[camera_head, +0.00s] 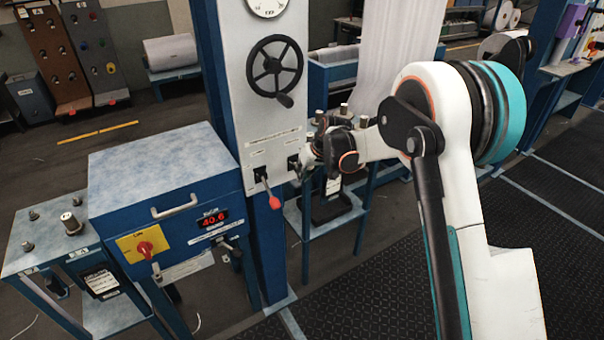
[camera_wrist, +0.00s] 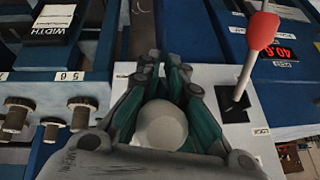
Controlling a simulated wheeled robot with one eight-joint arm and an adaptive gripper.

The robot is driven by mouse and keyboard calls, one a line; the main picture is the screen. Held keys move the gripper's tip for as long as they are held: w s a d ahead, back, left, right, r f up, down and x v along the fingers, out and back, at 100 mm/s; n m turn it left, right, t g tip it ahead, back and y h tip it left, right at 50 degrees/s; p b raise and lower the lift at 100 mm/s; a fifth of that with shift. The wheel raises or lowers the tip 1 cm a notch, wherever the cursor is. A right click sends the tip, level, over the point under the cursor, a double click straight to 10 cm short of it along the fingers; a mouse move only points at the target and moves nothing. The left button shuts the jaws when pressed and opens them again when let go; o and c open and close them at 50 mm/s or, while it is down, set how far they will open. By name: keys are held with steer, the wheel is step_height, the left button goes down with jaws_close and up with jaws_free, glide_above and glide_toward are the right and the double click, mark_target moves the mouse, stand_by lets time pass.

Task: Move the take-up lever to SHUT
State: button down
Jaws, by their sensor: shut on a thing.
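Two levers stand on the pale column panel (camera_head: 240,85). One has a red grip (camera_head: 272,200), points down and out from its dark slot, and also shows at the upper right of the wrist view (camera_wrist: 263,30). My gripper (camera_head: 308,163) is at the other lever's place, to the right of the red one. In the wrist view my gripper (camera_wrist: 163,85) is shut around a pale round knob (camera_wrist: 162,125). The fingers hide this lever's shaft and slot, so its setting cannot be read. I cannot read which lever is labelled take-up.
A black handwheel (camera_head: 274,68) and a dial (camera_head: 267,5) are higher on the column. A blue cabinet (camera_head: 150,170) with a red rotary switch (camera_head: 145,249) and a red 40.6 display (camera_head: 212,220) stands left. Dark matting (camera_head: 400,270) at the front right is clear.

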steer(key=shift+w+d+r, duration=0.1)
steer(key=shift+w+r, duration=0.1)
steer(key=shift+r, duration=0.2)
steer(key=c, duration=1.8)
jaws_free()
steer(key=shift+o, duration=0.6)
steer(key=shift+s+d+r, duration=0.2)
steer(key=shift+s, duration=0.05)
steer(key=v, duration=1.1)
steer(key=shift+s+r, duration=0.15)
steer(key=shift+r, duration=0.1)
